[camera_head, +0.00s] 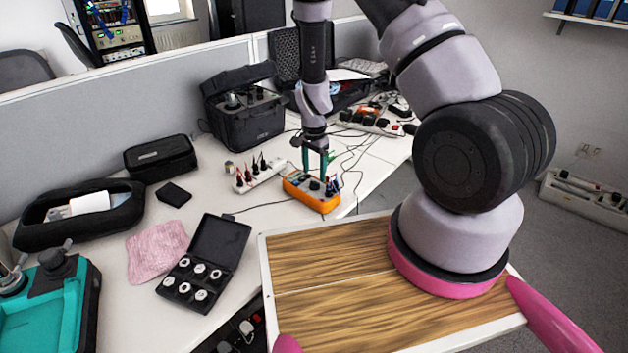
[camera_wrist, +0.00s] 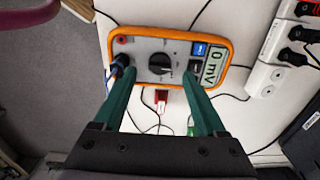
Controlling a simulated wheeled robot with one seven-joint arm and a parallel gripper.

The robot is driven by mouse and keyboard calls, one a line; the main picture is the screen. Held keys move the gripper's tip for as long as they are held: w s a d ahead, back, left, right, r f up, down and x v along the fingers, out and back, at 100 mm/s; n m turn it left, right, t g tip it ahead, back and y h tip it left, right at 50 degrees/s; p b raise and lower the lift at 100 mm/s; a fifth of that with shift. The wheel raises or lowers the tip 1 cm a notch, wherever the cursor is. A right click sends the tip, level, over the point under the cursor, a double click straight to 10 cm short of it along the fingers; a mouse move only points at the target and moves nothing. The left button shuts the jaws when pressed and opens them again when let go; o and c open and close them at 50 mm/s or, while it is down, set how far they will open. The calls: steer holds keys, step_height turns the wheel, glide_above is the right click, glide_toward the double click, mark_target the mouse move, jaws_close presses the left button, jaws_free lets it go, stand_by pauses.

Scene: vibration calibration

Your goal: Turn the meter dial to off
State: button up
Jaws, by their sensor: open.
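The orange-rimmed meter (camera_head: 312,192) lies on the white desk near its edge in the head view. In the wrist view the meter (camera_wrist: 222,58) shows its grey face, a display reading "0 mV" and a black round dial (camera_wrist: 159,63) in the middle. My gripper (camera_head: 317,160) points down over the meter. In the wrist view its green fingers (camera_wrist: 160,78) are apart, one to each side of the dial, with nothing between them. I cannot tell how high the fingertips are above the face. A dark plug with a blue lead sits by the left finger.
A white power strip (camera_head: 258,175) with plugs lies left of the meter. A black case (camera_head: 242,112) stands behind, and thin cables run around the meter. An open box of round parts (camera_head: 205,262) and a pink cloth (camera_head: 157,250) lie front left.

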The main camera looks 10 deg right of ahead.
mark_target(315, 182)
steer(key=shift+f, duration=2.05)
jaws_close()
steer(key=shift+n, duration=0.3)
steer(key=n, duration=0.3)
steer(key=shift+d+n, duration=0.1)
steer(key=shift+n, duration=1.9)
